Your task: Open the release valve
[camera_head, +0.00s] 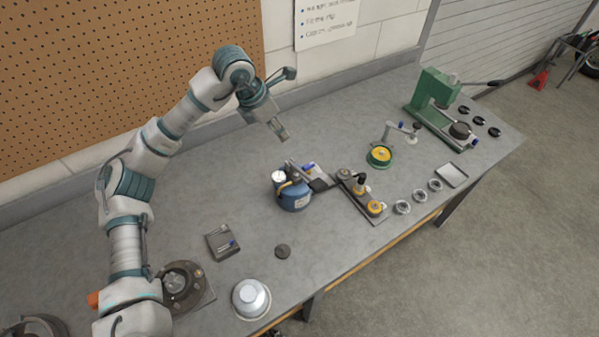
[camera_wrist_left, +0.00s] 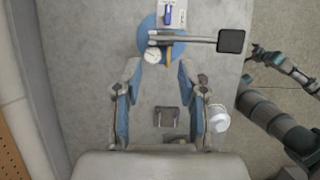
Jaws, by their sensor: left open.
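A blue round tank (camera_head: 294,197) stands mid-bench with a white gauge (camera_head: 279,176), a brass-coloured fitting and a lever arm ending in a dark pad (camera_head: 320,184). A small blue part (camera_head: 308,168) shows behind it; which part is the release valve I cannot tell. The tank (camera_wrist_left: 177,52) also shows in the left wrist view, just beyond my fingertips, with the gauge (camera_wrist_left: 152,56) and pad (camera_wrist_left: 231,41). My left gripper (camera_head: 286,103) is open and empty, above and behind the tank; its spread fingers show in the wrist view (camera_wrist_left: 159,75). My right gripper (camera_wrist_left: 256,52) shows small there, its jaws unclear.
A plate with yellow-topped parts (camera_head: 362,196), a green-based stand (camera_head: 380,155) and a green press (camera_head: 433,95) stand right. Pegboard (camera_head: 120,70) backs the bench.

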